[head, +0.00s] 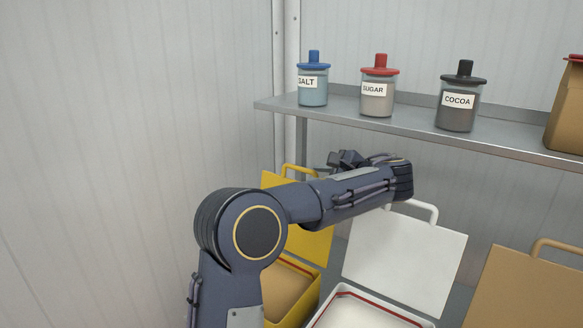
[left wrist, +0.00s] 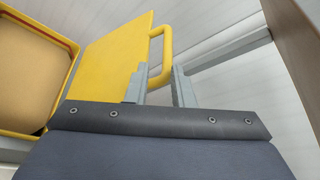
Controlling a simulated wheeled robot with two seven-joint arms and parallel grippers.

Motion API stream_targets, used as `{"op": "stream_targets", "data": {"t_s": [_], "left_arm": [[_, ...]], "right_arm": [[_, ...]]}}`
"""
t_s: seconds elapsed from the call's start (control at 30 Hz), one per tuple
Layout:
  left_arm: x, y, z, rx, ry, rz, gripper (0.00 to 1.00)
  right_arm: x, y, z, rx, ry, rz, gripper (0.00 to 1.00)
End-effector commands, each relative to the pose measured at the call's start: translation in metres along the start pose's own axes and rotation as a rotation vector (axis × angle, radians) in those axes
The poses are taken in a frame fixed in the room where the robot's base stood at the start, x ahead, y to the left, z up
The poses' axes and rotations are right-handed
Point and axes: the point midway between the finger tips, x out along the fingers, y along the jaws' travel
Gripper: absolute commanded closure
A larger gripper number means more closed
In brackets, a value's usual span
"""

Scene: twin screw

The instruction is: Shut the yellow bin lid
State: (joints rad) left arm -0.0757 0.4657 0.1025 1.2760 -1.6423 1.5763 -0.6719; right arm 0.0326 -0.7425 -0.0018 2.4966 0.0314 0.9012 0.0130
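The yellow bin (head: 301,308) stands at the lower middle of the head view, with tan contents and a red inner rim. Its yellow lid (head: 318,243) is open, standing up at the back, and my left arm hides much of it. The lid's handle (head: 296,170) is on the top edge. My left gripper (head: 343,159) is just right of the handle. In the left wrist view the left gripper's fingers (left wrist: 160,88) are apart, with the yellow handle (left wrist: 157,58) close by their tips. I cannot tell whether they touch it. My right gripper is out of view.
A white bin (head: 352,312) with its lid (head: 405,262) up stands to the right, and a tan lid (head: 530,290) is beyond it. A metal shelf (head: 400,118) above holds salt (head: 313,90), sugar (head: 377,100) and cocoa (head: 457,115) jars. A wall is left.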

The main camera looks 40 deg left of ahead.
Motion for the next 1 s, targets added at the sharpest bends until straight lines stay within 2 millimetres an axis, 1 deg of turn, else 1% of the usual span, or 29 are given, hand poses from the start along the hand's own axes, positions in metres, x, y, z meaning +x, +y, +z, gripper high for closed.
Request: {"op": "stream_targets", "data": {"t_s": [0.07, 0.17, 0.4, 0.5, 0.6, 0.73, 0.97, 1.0], "left_arm": [[0.001, -0.006, -0.002, 0.009, -0.022, -0.015, 0.78], [0.009, -0.008, -0.001, 0.013, -0.032, -0.018, 0.78], [0.049, -0.008, 0.001, 0.011, -0.031, -0.016, 0.78], [0.062, -0.008, 0.001, 0.011, -0.03, -0.017, 0.78], [0.072, -0.009, 0.001, 0.011, -0.03, -0.018, 0.78], [0.077, -0.009, 0.001, 0.01, -0.027, -0.02, 0.78], [0.077, -0.009, 0.001, 0.01, -0.027, -0.02, 0.78], [0.077, -0.009, 0.001, 0.01, -0.027, -0.02, 0.84]], "right_arm": [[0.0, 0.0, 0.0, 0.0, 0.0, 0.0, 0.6], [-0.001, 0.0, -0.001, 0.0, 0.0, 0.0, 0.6], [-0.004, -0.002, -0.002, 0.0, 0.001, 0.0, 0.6], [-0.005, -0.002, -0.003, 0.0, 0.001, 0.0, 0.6], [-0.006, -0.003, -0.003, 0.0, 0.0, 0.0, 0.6], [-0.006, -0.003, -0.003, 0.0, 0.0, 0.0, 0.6], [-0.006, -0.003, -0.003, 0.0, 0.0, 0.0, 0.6], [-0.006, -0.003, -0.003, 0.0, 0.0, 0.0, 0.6]]}}
